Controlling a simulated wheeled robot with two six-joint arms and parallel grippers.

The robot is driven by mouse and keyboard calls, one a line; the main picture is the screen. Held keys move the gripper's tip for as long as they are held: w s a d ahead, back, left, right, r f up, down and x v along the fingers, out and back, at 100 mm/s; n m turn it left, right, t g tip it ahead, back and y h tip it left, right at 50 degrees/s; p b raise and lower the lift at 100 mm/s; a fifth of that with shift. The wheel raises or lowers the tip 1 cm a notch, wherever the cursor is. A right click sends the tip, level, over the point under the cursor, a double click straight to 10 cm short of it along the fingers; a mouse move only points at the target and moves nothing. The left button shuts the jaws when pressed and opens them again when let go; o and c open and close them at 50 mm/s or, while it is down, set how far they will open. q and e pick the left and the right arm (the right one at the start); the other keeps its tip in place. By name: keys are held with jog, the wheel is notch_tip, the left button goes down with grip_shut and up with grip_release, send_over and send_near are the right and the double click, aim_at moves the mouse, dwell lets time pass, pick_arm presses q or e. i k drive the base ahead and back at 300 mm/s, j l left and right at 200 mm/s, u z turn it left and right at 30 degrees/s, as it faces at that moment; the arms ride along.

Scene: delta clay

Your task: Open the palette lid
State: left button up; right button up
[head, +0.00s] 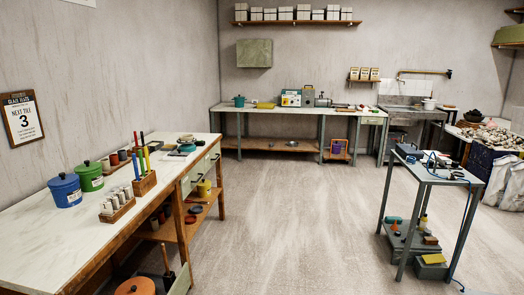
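I cannot pick out the palette or its lid for certain at this distance. A small flat dark and pale item (181,149) lies near the far end of the left worktable (60,228), but it is too small to identify. A flat yellow item (265,105) lies on the back bench (226,108), also too small to identify. Neither of my grippers shows in the head view.
The left worktable holds a blue pot (65,190), a green pot (89,177), a wooden tool holder (145,184) and a rack of small jars (116,206). A grey metal cart (436,178) stands at right. The floor between (290,220) is clear.

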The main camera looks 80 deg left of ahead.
aim_at(179, 151)
jog(key=u, duration=3.35)
jog(key=i+l, duration=0.2)
jog(key=i, duration=0.25)
jog(key=i+l, duration=0.15)
jog(key=i, duration=0.35)
jog(key=i+l, duration=0.2)
jog(key=i, duration=0.25)
jog(key=i+l+z, duration=0.1)
jog(key=i, duration=0.4)
jog(key=l, duration=0.1)
